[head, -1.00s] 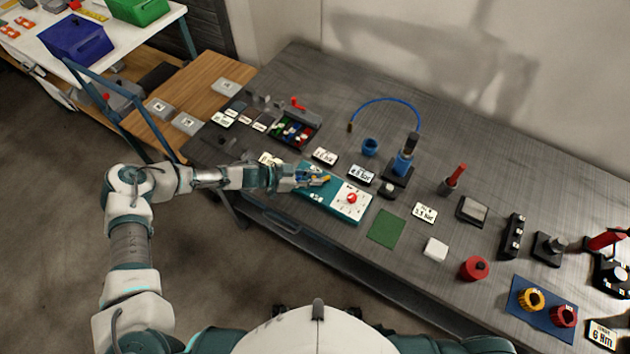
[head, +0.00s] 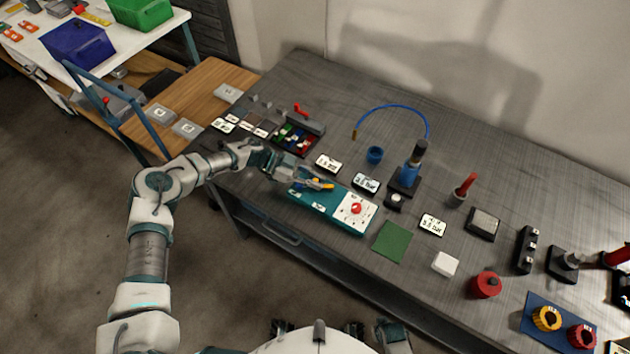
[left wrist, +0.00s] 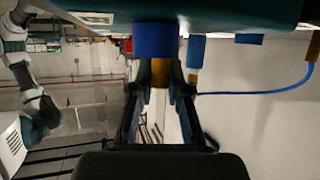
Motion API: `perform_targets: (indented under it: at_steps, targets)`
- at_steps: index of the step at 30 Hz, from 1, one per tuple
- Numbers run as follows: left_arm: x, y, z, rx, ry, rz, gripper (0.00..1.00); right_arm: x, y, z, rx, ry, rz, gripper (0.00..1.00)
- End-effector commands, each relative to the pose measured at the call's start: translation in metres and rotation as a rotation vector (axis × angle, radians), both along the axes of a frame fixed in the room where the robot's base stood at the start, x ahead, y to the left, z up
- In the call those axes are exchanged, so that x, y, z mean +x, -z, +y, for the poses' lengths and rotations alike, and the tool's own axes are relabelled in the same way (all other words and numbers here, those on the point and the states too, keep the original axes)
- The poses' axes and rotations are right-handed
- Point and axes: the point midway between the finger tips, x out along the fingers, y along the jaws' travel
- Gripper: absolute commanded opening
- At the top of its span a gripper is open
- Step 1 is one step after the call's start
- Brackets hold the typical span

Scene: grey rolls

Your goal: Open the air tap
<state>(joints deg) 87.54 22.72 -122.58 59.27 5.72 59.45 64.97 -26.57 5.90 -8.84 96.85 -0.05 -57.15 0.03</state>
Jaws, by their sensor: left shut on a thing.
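A teal box (head: 322,204) lies on the grey workbench, with a white dial plate and a red knob (head: 356,208) at its right end. My left gripper (head: 318,184) is at the left part of this box, beside a small yellow-orange piece (head: 327,186). In the left wrist view, the fingers (left wrist: 160,85) are shut on a yellow piece (left wrist: 160,72) below a blue collar (left wrist: 154,40), close to a teal surface. The fingers partly hide the piece, and I cannot tell how far it is turned.
A blue hose (head: 393,106) arches behind the box near a blue-and-black upright device (head: 412,165). Label plates (head: 366,183) stand close by. A green mat (head: 393,241) and white block (head: 445,263) lie to the right. A parts tray (head: 297,139) is behind left.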

Motion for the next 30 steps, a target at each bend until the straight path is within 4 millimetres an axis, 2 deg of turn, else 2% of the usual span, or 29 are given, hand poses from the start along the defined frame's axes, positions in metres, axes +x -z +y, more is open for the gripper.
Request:
perform_targets:
  at_steps: [10, 11, 13, 23, 26, 30]
  targets:
    - [0.0, -0.001, -0.001, -0.002, 0.001, 0.0, 0.0, 0.001, 0.0, 0.0, -0.001, 0.0, 0.003, 0.0]
    - [0.0, -0.001, -0.001, -0.002, 0.001, 0.0, 0.23, 0.001, 0.0, 0.0, -0.001, 0.0, 0.003, 0.0]
    - [0.0, -0.001, 0.0, -0.002, 0.001, 0.0, 0.41, 0.001, 0.0, 0.0, 0.0, 0.0, 0.002, 0.0]
    - [0.0, -0.001, 0.001, -0.001, 0.0, -0.001, 0.42, -0.001, 0.0, 0.0, 0.0, 0.0, 0.002, 0.0]
    - [0.002, -0.004, 0.01, -0.002, -0.002, 0.0, 0.42, -0.001, 0.0, 0.0, 0.0, 0.0, 0.001, 0.0]
    - [0.008, -0.014, 0.034, -0.002, -0.004, -0.003, 0.42, -0.001, 0.0, 0.0, 0.0, 0.0, 0.001, 0.0]
